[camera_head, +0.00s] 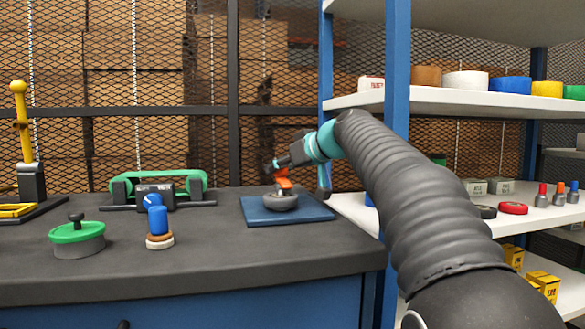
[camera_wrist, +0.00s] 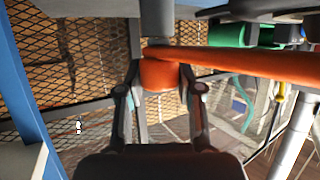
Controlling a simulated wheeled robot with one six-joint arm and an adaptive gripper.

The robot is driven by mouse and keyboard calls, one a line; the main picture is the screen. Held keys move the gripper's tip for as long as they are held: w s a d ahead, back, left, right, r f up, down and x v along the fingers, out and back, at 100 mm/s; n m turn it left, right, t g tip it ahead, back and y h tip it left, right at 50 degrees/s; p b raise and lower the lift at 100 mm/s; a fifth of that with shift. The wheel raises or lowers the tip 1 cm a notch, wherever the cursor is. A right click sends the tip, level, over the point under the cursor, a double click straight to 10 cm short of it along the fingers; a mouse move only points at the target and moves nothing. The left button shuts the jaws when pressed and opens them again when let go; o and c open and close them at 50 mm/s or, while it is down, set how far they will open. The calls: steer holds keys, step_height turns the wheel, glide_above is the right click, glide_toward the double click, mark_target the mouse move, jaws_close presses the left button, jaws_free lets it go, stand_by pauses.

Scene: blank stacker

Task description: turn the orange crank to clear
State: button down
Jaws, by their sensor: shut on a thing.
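The orange crank (camera_head: 282,183) stands on a grey round base (camera_head: 281,202) on a blue plate (camera_head: 256,217) at the right part of the bench. In the wrist view the crank's orange arm (camera_wrist: 240,63) runs to the right, and its orange end (camera_wrist: 160,75) sits between my fingers. My gripper (camera_head: 272,166) is at the crank in the head view. In the wrist view my gripper (camera_wrist: 160,90) is shut on the orange end. Part of the crank is hidden behind my gripper in the head view.
A green-topped wheel (camera_head: 77,233), a blue knob piece (camera_head: 157,222) and a green-framed device (camera_head: 155,187) stand to the left on the dark bench (camera_head: 200,262). A yellow-handled lever (camera_head: 20,110) is at the far left. A blue shelf post (camera_head: 396,110) stands close beside my arm.

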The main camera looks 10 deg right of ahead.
steer(key=c, duration=0.7)
jaws_free()
steer(key=v, duration=1.2)
steer(key=shift+r, duration=0.1)
steer(key=shift+c, duration=0.3)
